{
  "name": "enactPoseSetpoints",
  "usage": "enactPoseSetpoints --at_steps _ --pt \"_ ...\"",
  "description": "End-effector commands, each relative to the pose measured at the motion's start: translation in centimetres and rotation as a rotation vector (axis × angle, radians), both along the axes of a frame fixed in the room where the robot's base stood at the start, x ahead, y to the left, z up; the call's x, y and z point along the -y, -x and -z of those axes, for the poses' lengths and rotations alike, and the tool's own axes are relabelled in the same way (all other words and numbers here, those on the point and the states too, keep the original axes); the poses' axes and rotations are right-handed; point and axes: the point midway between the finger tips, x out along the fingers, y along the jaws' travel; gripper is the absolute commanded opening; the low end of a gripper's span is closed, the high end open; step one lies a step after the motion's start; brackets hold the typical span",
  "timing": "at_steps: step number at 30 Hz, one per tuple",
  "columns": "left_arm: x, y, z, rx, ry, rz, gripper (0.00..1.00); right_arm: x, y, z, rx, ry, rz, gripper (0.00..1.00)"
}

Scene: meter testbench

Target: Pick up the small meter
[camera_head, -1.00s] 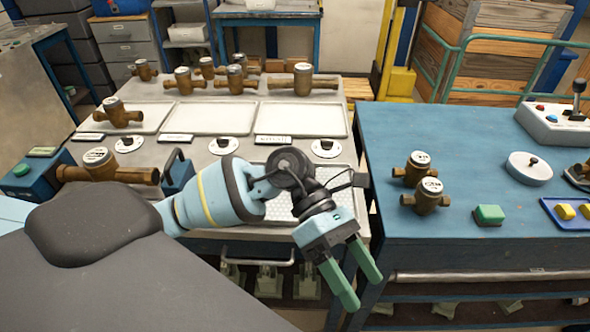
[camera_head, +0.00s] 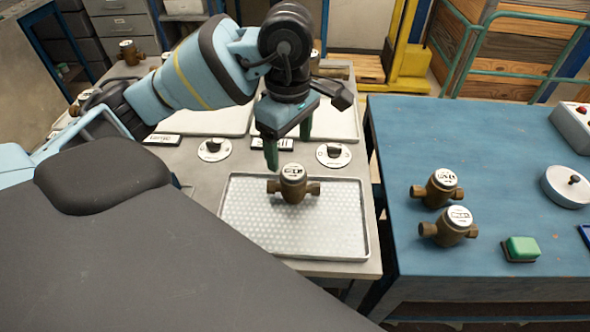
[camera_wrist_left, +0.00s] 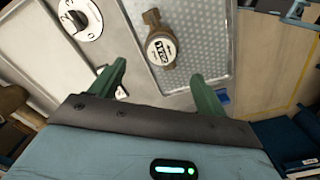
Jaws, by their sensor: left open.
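A small brass meter (camera_head: 292,184) with a white round dial stands on the textured metal tray (camera_head: 236,240) at the front of the grey bench. It also shows in the left wrist view (camera_wrist_left: 161,50), beyond the fingertips and between their lines. My left gripper (camera_head: 289,140) is open and empty, pointing down just above and behind this meter in the head view. Its two green fingers (camera_wrist_left: 158,85) also show in the left wrist view, apart from the meter. Two similar small meters, one behind (camera_head: 442,187) and one in front (camera_head: 455,226), stand on the blue table. My right gripper is not in view.
The blue table (camera_head: 400,140) also holds a green-topped block (camera_head: 521,248) and a round white dial device (camera_head: 567,186). Two round knobs (camera_head: 214,149) (camera_head: 333,155) sit on the bench behind the tray. The tray is clear around the meter.

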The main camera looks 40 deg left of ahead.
Motion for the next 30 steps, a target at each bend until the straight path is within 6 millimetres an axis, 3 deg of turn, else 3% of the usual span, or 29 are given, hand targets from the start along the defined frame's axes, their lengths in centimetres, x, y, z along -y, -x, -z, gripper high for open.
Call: enactPoseSetpoints --at_steps 5,11,20,30 --pt "-0.1 0.0 0.0 0.001 -0.005 0.000 0.75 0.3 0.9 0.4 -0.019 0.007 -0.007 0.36" --pt "0.0 0.0 1.8 -0.003 -0.002 0.001 0.75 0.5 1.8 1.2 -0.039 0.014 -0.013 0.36" --pt "0.1 -0.1 3.0 0.001 -0.003 0.000 0.75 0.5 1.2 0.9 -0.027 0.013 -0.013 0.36" --pt "0.6 -0.3 7.3 -0.001 -0.002 -0.001 0.75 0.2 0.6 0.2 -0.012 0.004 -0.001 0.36"
